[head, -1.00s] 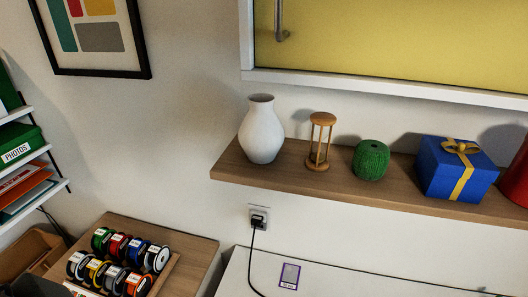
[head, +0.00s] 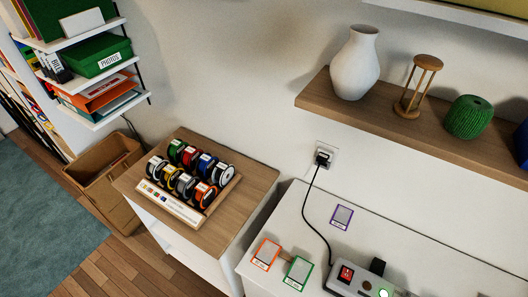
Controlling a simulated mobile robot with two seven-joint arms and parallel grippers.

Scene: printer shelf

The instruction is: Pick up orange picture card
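The orange picture card (head: 266,254) is a small card with an orange border and a grey middle. It lies flat near the left end of the white surface, at the bottom of the head view. A green-bordered card (head: 298,272) lies just to its right, with a small brown piece (head: 286,255) between them. A purple-bordered card (head: 342,216) lies farther back. Neither of my grippers shows in the head view.
A power strip (head: 362,283) with a red switch and a black cable lies right of the cards. A wooden-topped cabinet (head: 244,190) with a rack of spools stands to the left. A wall shelf (head: 312,98) with a white vase (head: 356,64) overhangs behind.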

